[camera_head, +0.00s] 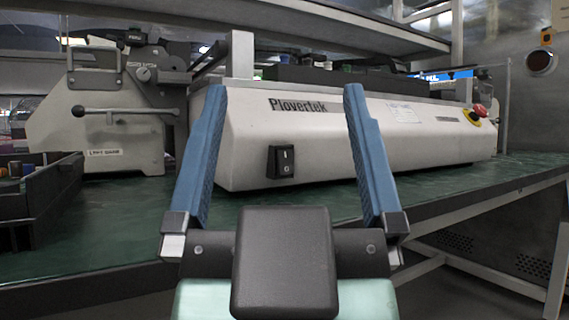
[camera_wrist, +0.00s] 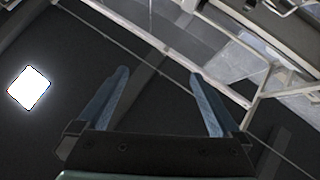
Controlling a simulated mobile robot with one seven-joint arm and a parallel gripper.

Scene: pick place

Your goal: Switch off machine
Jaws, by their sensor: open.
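The machine (camera_head: 330,130) is a long white unit marked "Plovertek" on a green bench. A black rocker switch (camera_head: 281,162) marked I and O sits on the left of its front face. A red stop button on a yellow base (camera_head: 477,113) is at its right end. My gripper (camera_head: 280,92) is open and empty, its two blue fingers apart in front of the machine, with the switch seen between them. In the wrist view, my gripper (camera_wrist: 160,75) shows both fingers apart with nothing between them; the machine is not in that view.
The green bench top (camera_head: 110,215) holds a dark crate (camera_head: 45,200) at left and a grey machine with a lever (camera_head: 105,115) behind it. A shelf (camera_head: 330,20) hangs above. The wrist view shows pale metal framing (camera_wrist: 195,65) and a bright square light (camera_wrist: 28,88).

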